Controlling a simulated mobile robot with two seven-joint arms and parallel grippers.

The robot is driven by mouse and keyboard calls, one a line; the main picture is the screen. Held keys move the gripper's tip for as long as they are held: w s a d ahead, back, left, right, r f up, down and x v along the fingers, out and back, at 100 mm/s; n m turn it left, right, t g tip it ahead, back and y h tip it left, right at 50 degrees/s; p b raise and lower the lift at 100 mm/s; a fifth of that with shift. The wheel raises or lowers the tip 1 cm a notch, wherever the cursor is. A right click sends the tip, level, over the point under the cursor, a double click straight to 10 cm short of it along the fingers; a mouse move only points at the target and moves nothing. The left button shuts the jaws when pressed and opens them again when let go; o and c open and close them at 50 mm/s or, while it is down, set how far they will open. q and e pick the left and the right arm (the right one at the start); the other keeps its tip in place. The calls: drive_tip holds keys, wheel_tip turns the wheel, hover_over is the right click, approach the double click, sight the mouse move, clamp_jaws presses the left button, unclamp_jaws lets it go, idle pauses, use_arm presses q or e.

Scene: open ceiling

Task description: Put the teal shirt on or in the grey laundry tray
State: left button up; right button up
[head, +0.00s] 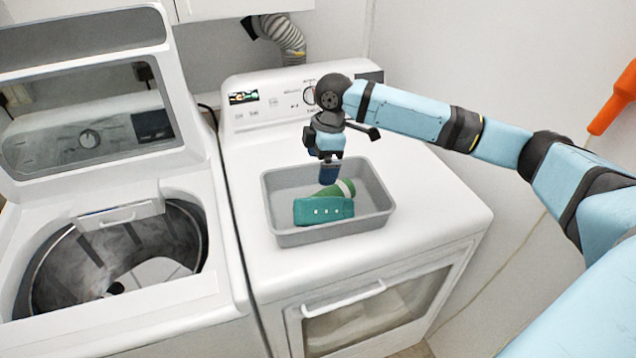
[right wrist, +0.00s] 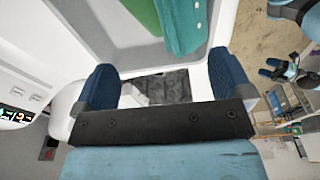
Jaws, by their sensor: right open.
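The teal shirt (head: 323,210) is a folded bundle with small white dots. It lies in the front left part of the grey laundry tray (head: 378,222), and it also shows at the top of the right wrist view (right wrist: 184,28). My right gripper (head: 329,171) points down over the back of the tray, behind the shirt. Its two blue fingers are apart with nothing between them, as the right wrist view (right wrist: 164,85) shows.
A green rolled item (head: 346,187) lies in the tray against the shirt. The tray stands on the white dryer (head: 440,205), with bare top around it. An open washer (head: 215,240) stands to the left. An orange object (head: 615,98) hangs at the right.

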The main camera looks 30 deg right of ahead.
drive_tip(key=shift+d+r, duration=0.15)
drive_tip(key=shift+r, duration=0.65)
drive_tip(key=shift+d+r, duration=0.1)
drive_tip(key=shift+r, duration=0.7)
drive_tip(key=shift+s, duration=0.1)
